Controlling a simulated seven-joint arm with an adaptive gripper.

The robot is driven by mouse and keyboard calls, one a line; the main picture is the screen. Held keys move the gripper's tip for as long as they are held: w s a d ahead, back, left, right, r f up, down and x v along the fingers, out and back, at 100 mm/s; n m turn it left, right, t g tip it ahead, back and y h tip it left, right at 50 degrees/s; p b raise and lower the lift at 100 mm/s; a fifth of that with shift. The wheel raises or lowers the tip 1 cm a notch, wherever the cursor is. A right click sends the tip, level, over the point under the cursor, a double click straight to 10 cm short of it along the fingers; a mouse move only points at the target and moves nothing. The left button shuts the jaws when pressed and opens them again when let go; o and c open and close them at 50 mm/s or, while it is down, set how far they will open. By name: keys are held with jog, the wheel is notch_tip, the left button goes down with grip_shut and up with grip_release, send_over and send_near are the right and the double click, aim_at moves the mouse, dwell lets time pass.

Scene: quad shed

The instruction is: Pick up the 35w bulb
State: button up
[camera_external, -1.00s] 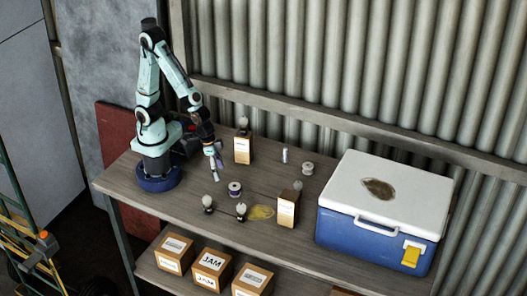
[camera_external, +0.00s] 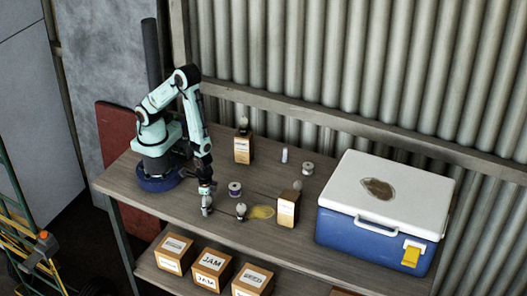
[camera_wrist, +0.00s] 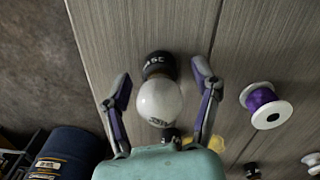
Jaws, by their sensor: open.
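A round white bulb (camera_wrist: 159,100) with a black base is below my gripper (camera_wrist: 161,82) in the wrist view. The base has pale lettering that I cannot read surely; a dark mark on the glass is also unclear. My gripper is open, its two fingers on either side of the bulb, with gaps showing. In the external view my gripper (camera_external: 207,205) is low over the front left of the table and mostly hides this bulb. A second bulb (camera_external: 241,211) stands just to its right; its dark base (camera_wrist: 172,135) partly shows in the wrist view.
A purple spool (camera_external: 235,189) sits behind the second bulb, which has a yellow patch (camera_external: 263,212) beside it. Two brown boxes (camera_external: 287,210) (camera_external: 243,150), a white spool (camera_external: 308,168) and a blue cooler (camera_external: 370,240) stand farther off. The table's front edge is close to my gripper.

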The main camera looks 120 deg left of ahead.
grip_shut()
